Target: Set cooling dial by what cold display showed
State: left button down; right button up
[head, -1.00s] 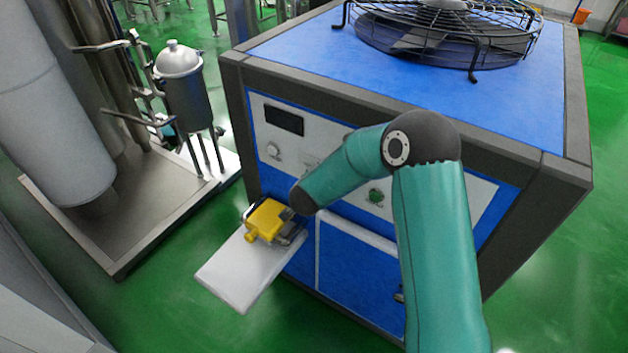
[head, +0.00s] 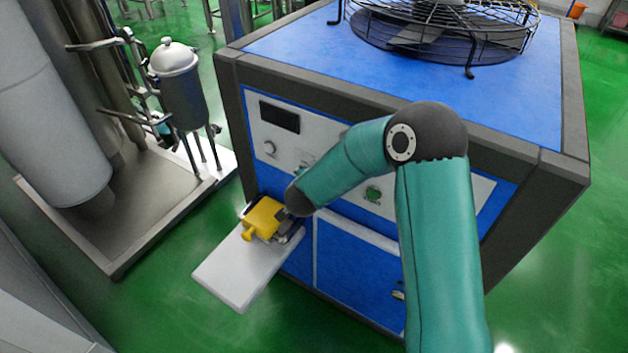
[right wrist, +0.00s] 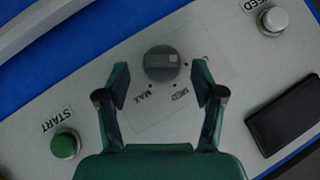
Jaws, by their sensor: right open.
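The cooling dial (right wrist: 162,63) is a round dark grey knob with a paler mark, on a pale plate with printed labels; MAX and MED are readable, upside down. Which label it points at I cannot tell. My right gripper (right wrist: 161,80) is open, its green fingers on either side of the dial, with no clear contact. The dark display (right wrist: 288,113) shows no readable figures here; a dark display window (head: 279,117) is also on the panel in the head view. There, my right arm hides its gripper and part of the panel. My left gripper is out of view.
A green START button (right wrist: 65,143) and a silver button (right wrist: 274,20) flank the dial. Below the panel, a yellow device (head: 265,217) sits on a white shelf (head: 232,275) jutting from the blue cabinet (head: 360,285). A fan cage (head: 440,30) tops it.

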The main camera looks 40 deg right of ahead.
jog(key=v, duration=0.9)
jog(key=shift+s+r, duration=0.15)
jog(key=shift+s, duration=0.05)
